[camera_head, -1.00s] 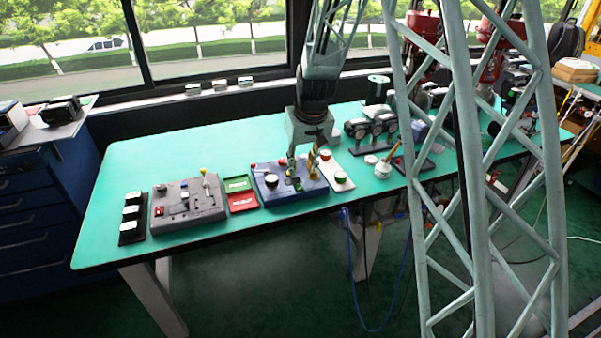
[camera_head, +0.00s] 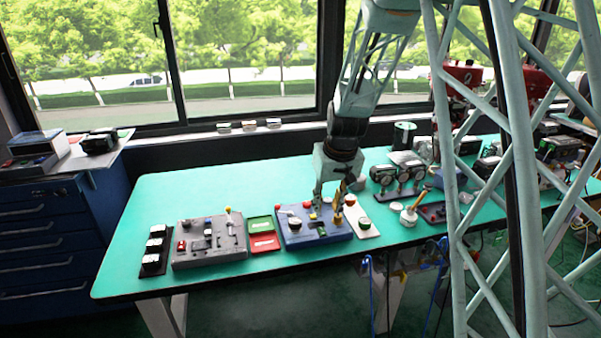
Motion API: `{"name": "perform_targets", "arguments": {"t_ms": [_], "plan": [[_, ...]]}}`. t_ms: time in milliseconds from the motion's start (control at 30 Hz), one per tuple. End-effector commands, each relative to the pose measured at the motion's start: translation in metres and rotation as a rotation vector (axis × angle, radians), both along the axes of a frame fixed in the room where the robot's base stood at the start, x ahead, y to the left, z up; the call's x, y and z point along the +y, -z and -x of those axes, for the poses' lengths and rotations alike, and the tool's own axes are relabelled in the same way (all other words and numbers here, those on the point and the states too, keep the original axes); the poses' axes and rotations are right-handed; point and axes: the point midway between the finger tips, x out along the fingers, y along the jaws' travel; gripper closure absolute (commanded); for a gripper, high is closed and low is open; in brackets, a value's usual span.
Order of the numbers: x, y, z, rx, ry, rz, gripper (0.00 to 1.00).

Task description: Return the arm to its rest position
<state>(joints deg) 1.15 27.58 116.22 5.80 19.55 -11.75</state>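My gripper (camera_head: 328,205) points down over the right part of a blue box (camera_head: 302,240) with knobs and buttons on its top. The box lies on the green workbench (camera_head: 160,200). One fingertip, on the right, looks golden. The fingers look apart, but the view is too small to tell whether they touch the box or hold anything. My arm (camera_head: 348,125) comes down from the top of the picture to the gripper. My lattice column (camera_head: 500,170) stands at the right and hides part of the bench.
Left of the blue box are red and green trays (camera_head: 262,240), a grey control box (camera_head: 208,242) and a black strip with white-topped parts (camera_head: 155,252). Right are a white panel (camera_head: 360,216), gauges (camera_head: 396,175) and a yellow-handled tool (camera_head: 413,210). The bench's left rear is clear.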

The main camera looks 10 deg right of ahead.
Motion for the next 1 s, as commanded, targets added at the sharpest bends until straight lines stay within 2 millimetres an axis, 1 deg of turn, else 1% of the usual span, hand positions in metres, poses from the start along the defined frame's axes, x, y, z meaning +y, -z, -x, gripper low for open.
{"name": "perform_targets", "arguments": {"t_ms": [167,367,700,1000], "plan": [[0.001,-0.014,0.008,-0.002,0.001,0.000,0.73],[0.002,-0.041,0.027,-0.006,0.004,-0.003,0.73],[0.005,-0.094,0.072,-0.013,0.011,-0.006,0.73],[0.006,-0.134,0.117,-0.015,0.018,-0.008,0.73]]}}
